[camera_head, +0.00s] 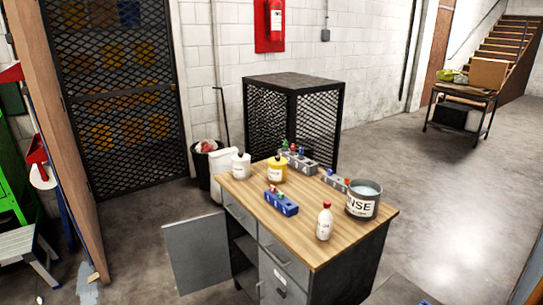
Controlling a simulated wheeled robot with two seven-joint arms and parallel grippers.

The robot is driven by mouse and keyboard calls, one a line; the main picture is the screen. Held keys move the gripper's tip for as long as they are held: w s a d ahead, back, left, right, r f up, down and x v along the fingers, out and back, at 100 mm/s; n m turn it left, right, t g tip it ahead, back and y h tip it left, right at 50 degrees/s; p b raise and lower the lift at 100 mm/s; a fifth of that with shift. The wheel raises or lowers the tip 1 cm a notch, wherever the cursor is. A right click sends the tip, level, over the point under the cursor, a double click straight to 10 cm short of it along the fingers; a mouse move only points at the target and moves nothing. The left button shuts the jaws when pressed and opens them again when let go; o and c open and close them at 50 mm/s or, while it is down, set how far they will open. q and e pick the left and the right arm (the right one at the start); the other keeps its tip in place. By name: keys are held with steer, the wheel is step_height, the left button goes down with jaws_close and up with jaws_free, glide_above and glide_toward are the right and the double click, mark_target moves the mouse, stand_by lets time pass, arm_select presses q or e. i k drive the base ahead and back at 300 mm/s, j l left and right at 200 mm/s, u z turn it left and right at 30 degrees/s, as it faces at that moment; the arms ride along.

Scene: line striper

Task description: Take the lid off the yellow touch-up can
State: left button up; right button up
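The yellow touch-up can (277,171) stands upright near the back of the wooden-topped workbench (305,235). Neither of my grippers shows in the head view.
On the bench are a blue holder (281,203), a grey holder (300,162), a white bottle with a red cap (324,221) and a grey pail (362,201). A bench door (197,252) hangs open at the left. A mesh cage (292,110) stands behind.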

mark_target(276, 161)
steer(key=i+j, duration=0.2)
steer(key=i+j+z, duration=0.1)
steer(key=j, duration=0.35)
steer(key=i+j+z, duration=0.1)
steer(key=i+j, duration=0.3)
steer(key=j, duration=0.25)
steer(key=i+j+z, duration=0.1)
steer(key=j, duration=0.25)
steer(key=i+j, duration=0.2)
steer(key=j, duration=0.2)
steer(key=l+z, duration=0.05)
